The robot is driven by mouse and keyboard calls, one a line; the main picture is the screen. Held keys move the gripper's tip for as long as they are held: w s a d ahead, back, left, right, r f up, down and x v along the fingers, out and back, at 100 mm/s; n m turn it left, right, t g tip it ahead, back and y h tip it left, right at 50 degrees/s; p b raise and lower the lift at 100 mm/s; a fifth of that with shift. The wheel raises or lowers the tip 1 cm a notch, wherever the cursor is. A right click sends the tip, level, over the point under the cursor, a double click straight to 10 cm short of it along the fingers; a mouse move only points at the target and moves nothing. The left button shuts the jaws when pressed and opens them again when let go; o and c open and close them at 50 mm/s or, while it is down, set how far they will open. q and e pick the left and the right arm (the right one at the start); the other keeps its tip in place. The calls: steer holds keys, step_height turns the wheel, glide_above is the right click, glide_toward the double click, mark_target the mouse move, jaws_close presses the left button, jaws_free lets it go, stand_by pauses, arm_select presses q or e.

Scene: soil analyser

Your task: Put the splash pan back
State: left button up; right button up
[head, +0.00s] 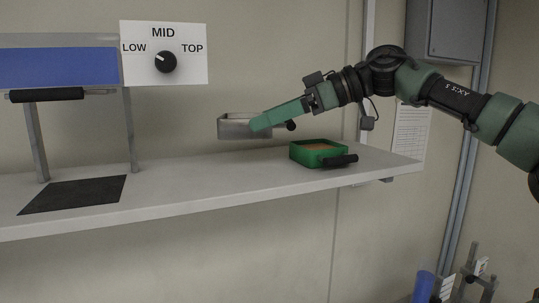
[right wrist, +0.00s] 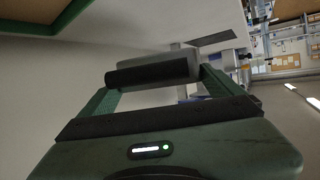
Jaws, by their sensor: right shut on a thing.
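A grey metal pan (head: 236,128), which I take for the splash pan, is held above the white shelf, left of the green tray. My right gripper (head: 268,122) is shut on its black handle. In the right wrist view the handle (right wrist: 150,73) lies between the fingers of the right gripper (right wrist: 152,88), with a grey part of the pan just beyond. The analyser's blue-fronted body (head: 60,66) stands on legs at the left. A dark mat (head: 72,194) lies flat on the shelf below it. My left gripper is not in view.
A green tray (head: 297,154) with brown contents and a black handle sits near the shelf's right end. A dial panel (head: 190,70) marked LOW, MID and TOP has its knob mark pointing up-left. The shelf (head: 200,178) between mat and tray is clear.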

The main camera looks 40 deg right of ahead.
step_height(320, 180, down, 6)
steer(key=shift+a+f+p, duration=0.1)
steer(key=shift+p, duration=0.7)
steer(key=shift+w+f, duration=0.1)
steer(key=shift+f, duration=0.15)
